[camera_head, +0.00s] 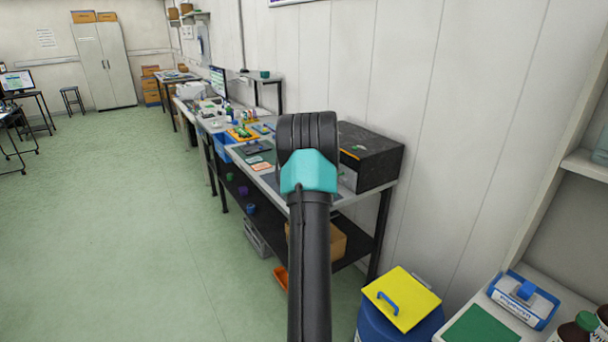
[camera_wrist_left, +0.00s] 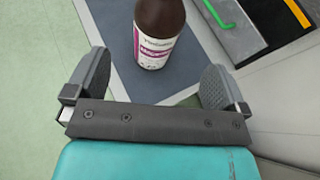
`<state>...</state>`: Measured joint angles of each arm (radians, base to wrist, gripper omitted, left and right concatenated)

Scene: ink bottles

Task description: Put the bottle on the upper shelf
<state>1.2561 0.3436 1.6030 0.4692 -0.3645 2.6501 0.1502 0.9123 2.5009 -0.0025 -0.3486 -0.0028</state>
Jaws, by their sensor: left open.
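A brown bottle with a white and purple label (camera_wrist_left: 154,50) stands on a dark grey mat (camera_wrist_left: 118,30) in the left wrist view. My left gripper (camera_wrist_left: 156,62) is open and empty. The bottle is ahead of its two fingers, roughly centred between them, and its top is cut off by the frame. In the head view my left gripper (camera_head: 307,130) reaches over the workbench (camera_head: 240,152) and hides this bottle. A shelf unit stands at the right edge, with an upper board (camera_head: 583,164) partly in view. My right gripper is not in view.
A black box (camera_head: 372,160) stands on the bench, right of my gripper. A blue bin with a yellow lid (camera_head: 405,300) is on the floor.

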